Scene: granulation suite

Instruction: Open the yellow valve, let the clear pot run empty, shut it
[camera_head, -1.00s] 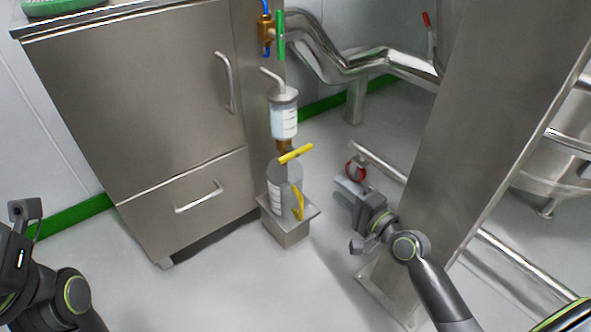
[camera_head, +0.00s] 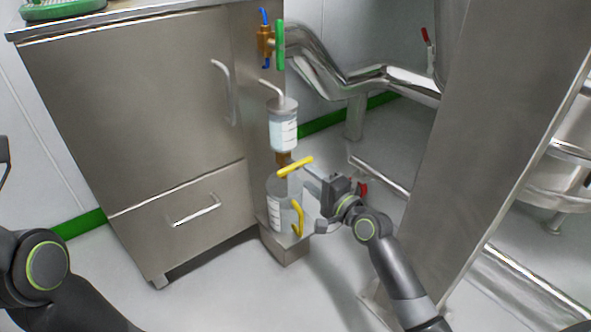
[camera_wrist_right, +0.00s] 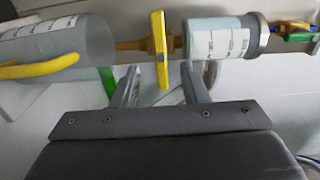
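The clear pot (camera_head: 283,128) hangs on the cabinet's side, with pale bluish liquid inside. Below it, the yellow valve lever (camera_head: 294,166) lies crosswise to the pipe. A clear jug (camera_head: 280,200) with a yellow handle stands under the valve. My right gripper (camera_head: 312,178) is just right of the lever. In the right wrist view my right gripper (camera_wrist_right: 160,88) is open, the yellow lever (camera_wrist_right: 159,48) showing between and beyond its fingers; contact cannot be told. The pot (camera_wrist_right: 220,38) is at right there, the jug (camera_wrist_right: 75,45) at left. My left arm shows, its gripper out of view.
The jug stands on a small steel stand (camera_head: 287,250). A valve with a green lever (camera_head: 281,42) is above the pot. A steel cabinet (camera_head: 130,110) is at left. A steel column (camera_head: 480,150) and pipes (camera_head: 410,72) are at right. Floor in front is open.

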